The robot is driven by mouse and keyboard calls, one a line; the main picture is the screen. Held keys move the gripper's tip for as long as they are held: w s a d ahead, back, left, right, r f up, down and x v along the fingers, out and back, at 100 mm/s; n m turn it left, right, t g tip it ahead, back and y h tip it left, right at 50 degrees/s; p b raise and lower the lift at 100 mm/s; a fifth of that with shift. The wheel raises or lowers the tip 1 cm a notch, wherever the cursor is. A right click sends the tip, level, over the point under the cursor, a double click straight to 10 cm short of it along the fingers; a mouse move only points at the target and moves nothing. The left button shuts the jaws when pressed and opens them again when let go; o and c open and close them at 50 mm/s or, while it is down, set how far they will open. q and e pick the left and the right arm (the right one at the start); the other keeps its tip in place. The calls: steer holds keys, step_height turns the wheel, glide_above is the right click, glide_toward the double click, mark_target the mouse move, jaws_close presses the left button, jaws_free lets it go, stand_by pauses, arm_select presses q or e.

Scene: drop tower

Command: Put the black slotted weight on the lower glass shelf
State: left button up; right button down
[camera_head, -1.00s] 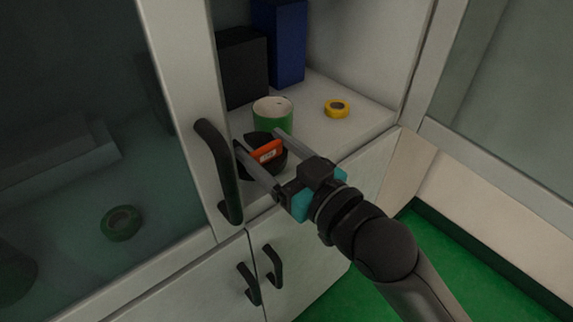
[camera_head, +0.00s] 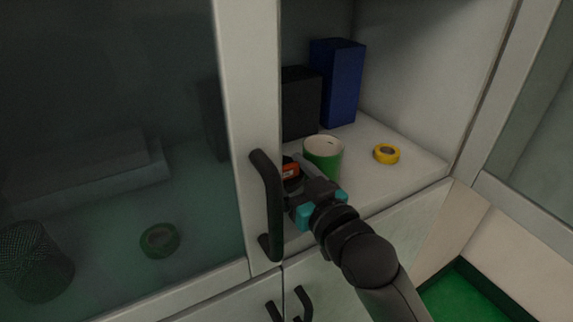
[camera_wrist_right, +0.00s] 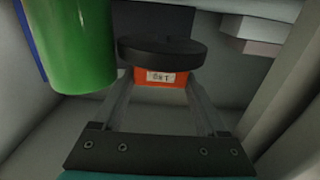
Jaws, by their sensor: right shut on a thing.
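The black slotted weight (camera_wrist_right: 162,50) is a dark disc with an orange labelled part (camera_wrist_right: 160,77) in the right wrist view. My right gripper (camera_wrist_right: 160,88) is shut on it, with a finger on either side of the orange part. In the head view the weight's orange part (camera_head: 291,170) shows just left of a green cup (camera_head: 323,158), partly hidden by the door handle and my gripper (camera_head: 298,176). I cannot tell if the weight touches the pale shelf (camera_head: 415,170). My left gripper is not in view.
A yellow tape roll (camera_head: 386,154) lies right of the cup. A black box (camera_head: 300,103) and a blue box (camera_head: 337,82) stand behind. A black door handle (camera_head: 268,205) is close to my gripper's left. A green roll (camera_head: 160,240) lies behind the left glass.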

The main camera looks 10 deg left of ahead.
mark_target(286, 188)
step_height(286, 188, down, 4)
steer(key=shift+r+b, duration=0.25)
steer(key=shift+b, duration=0.35)
steer(key=shift+w+a+f, duration=0.15)
steer(key=shift+f, duration=0.15)
jaws_free()
steer(key=shift+f, duration=0.25)
steer(key=shift+r, duration=0.15)
steer(key=p+v, duration=0.1)
steer(key=v, duration=1.1)
